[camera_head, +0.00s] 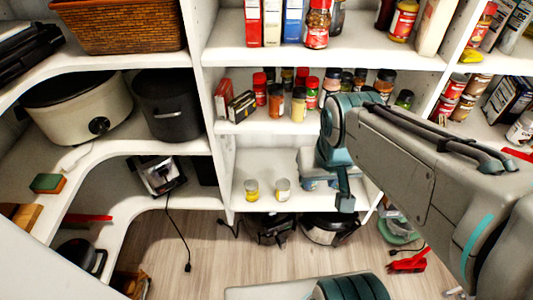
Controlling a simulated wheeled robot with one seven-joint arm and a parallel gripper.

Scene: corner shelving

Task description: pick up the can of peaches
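Two small cans stand upright on the low white shelf in the middle: one with a yellow label (251,190) and a paler one (283,190). Several red-labelled cans (454,95) stand on the right-hand shelf. The labels are too small to read, so I cannot tell which can is the peaches. My gripper (345,203) points down in front of the low shelf, to the right of the two small cans and apart from them. Its fingers are too small and dark to tell whether they are open or shut.
Spice jars and boxes crowd the shelf (290,127) above the two small cans. Black appliances (330,229) and a red item (409,262) lie on the wooden floor. A slow cooker (78,108) is at left.

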